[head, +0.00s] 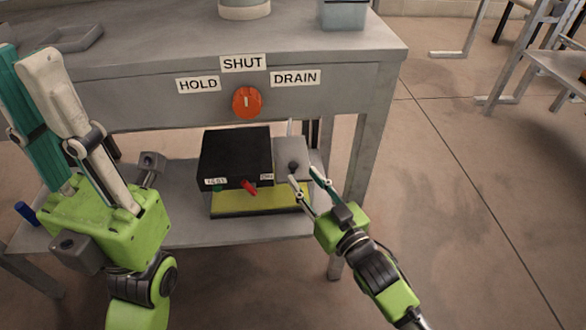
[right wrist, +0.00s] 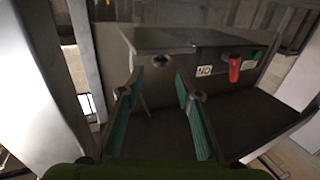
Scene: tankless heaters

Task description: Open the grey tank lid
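The grey tank (head: 300,147) sits against the right side of a black box (head: 235,150) on the lower shelf. Its grey top has a small dark knob; the lid looks down, though its edge is hard to make out. My right gripper (head: 303,178) is open, its fingertips just in front of the grey tank and near the knob. In the right wrist view my right gripper's teal-padded fingers (right wrist: 165,90) are apart with nothing held between them. Whether a fingertip touches the tank is unclear. My left gripper (head: 25,58) is open and empty, raised at the left, far from the tank.
The black box carries a red switch (head: 249,187) and small labels, with a yellow panel (head: 235,205) below. Above, the bench (head: 160,95) has a red-orange dial (head: 246,102) under HOLD, SHUT and DRAIN labels. A bench leg (head: 358,180) stands right of the tank. Floor is free farther right.

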